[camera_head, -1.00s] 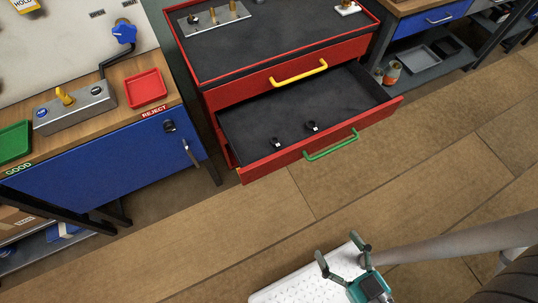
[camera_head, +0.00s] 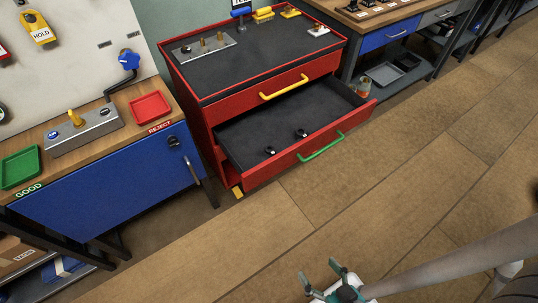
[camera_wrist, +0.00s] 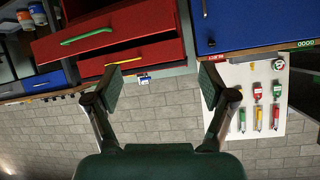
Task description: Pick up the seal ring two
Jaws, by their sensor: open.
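Two small dark rings lie in the open lower drawer (camera_head: 345,100) of the red cabinet in the head view. One ring (camera_head: 270,151) is at the left and the other ring (camera_head: 301,134) is a little to its right, both near the drawer front. I cannot tell which is seal ring two. My gripper (camera_head: 321,270) is open and empty at the bottom of the head view, well in front of the drawer and apart from it. In the wrist view my gripper (camera_wrist: 161,88) also shows open fingers with nothing between them, and the rings are not visible.
The drawer front carries a green handle (camera_head: 321,146); a yellow handle (camera_head: 284,87) is on the drawer above. A blue bench with a red tray (camera_head: 150,107) and green tray (camera_head: 20,167) stands at left. The wooden floor (camera_head: 400,190) before the cabinet is clear.

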